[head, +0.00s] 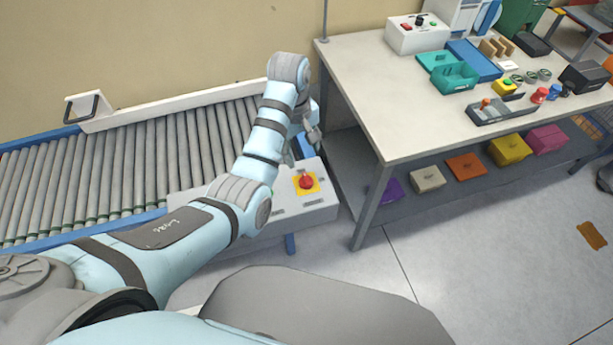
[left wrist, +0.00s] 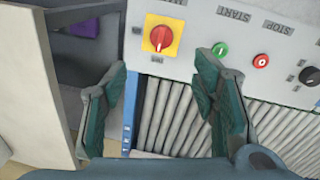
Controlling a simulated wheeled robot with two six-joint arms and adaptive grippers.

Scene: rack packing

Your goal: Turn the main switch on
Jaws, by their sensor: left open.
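The main switch (head: 306,181) is a red rotary knob on a yellow square plate, on the grey control panel (head: 285,203) at the end of the roller conveyor. In the left wrist view the knob (left wrist: 159,38) lies beyond the fingertips, near the top. Its small labels are hard to read. My left gripper (head: 305,148) is above the panel, behind the knob in the head view, apart from it. In the left wrist view its two green-padded fingers (left wrist: 160,72) are spread wide with nothing between them. My right gripper is not in view.
A green START button (left wrist: 220,49), a red STOP button (left wrist: 261,60) and a black knob (left wrist: 310,75) share the panel. The conveyor (head: 120,165) runs left. A workbench (head: 400,120) with boxes and parts stands close to the panel's right. Open floor lies at front right.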

